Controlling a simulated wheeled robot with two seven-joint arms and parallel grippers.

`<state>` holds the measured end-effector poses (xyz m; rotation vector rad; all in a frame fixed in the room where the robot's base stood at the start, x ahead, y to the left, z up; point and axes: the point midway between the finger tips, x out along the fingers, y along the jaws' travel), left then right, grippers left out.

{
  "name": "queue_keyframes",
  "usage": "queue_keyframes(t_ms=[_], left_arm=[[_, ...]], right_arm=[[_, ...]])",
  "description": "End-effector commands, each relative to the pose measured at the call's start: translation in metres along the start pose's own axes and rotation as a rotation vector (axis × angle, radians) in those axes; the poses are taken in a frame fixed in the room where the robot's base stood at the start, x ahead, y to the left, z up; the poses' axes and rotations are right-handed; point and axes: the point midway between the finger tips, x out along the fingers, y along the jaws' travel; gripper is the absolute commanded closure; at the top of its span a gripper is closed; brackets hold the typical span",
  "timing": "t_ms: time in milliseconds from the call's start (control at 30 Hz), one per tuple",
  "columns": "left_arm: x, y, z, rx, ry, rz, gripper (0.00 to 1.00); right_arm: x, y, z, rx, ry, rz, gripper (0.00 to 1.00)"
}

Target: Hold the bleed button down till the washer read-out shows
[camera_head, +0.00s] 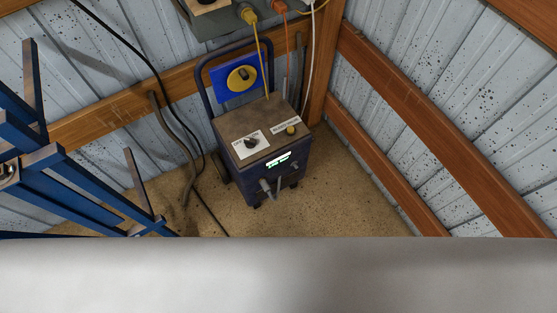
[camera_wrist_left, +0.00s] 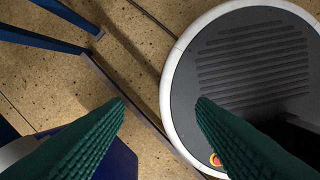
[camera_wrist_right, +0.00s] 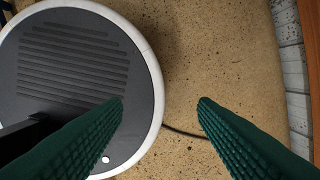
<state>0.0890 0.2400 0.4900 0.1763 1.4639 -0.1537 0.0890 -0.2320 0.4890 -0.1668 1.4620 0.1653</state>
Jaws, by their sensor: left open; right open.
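The washer (camera_head: 240,122), a dark blue box with a brown top and a tubular handle frame, stands on the floor at the wall in the head view. A yellow round button (camera_head: 291,130) with a white label sits at the right of its top; the label is too small to read, so I cannot confirm it is the bleed button. A black knob (camera_head: 251,142) sits on a white plate to its left. A lit read-out (camera_head: 278,160) is on the front, its text illegible. My left gripper (camera_wrist_left: 160,102) and right gripper (camera_wrist_right: 160,102) are open, empty, over the floor, away from the washer.
Blue metal racking (camera_head: 75,190) stands at the left. Black cables run along the floor and wall. A grey box (camera_head: 215,22) with cords hangs above the washer. Bare floor (camera_head: 340,205) lies right of the washer, bounded by the corrugated wall (camera_head: 385,120).

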Motion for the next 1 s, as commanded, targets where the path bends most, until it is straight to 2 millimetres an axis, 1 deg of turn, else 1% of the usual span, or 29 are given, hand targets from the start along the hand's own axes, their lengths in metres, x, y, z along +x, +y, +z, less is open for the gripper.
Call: queue_keyframes(t_ms=[33, 133, 333, 367, 500, 667, 700, 1000], left_arm=[[0.000, -0.004, -0.005, 0.000, 0.008, -0.005, 0.49], [0.000, -0.011, -0.010, 0.000, 0.015, -0.013, 0.49], [0.000, -0.013, -0.009, 0.002, 0.014, -0.016, 0.49], [0.000, -0.013, -0.008, 0.002, 0.013, -0.016, 0.49], [0.000, -0.011, -0.005, 0.002, 0.009, -0.014, 0.49], [0.000, -0.009, -0.003, 0.003, 0.006, -0.011, 0.49], [0.000, -0.008, -0.003, 0.003, 0.006, -0.010, 0.49], [0.000, -0.006, -0.003, 0.002, 0.006, -0.008, 0.49]], right_arm=[[-0.001, -0.001, -0.008, -0.001, 0.011, -0.001, 0.47], [-0.001, -0.003, -0.015, -0.003, 0.024, -0.004, 0.47], [-0.001, -0.004, -0.013, -0.003, 0.021, -0.005, 0.47], [-0.001, -0.004, -0.012, -0.003, 0.020, -0.005, 0.48], [0.000, -0.005, -0.008, -0.003, 0.013, -0.006, 0.71], [0.000, -0.005, -0.006, -0.002, 0.009, -0.006, 0.97], [0.000, -0.005, -0.006, -0.002, 0.009, -0.006, 1.00], [0.000, -0.002, -0.005, 0.000, 0.008, -0.003, 1.00]])
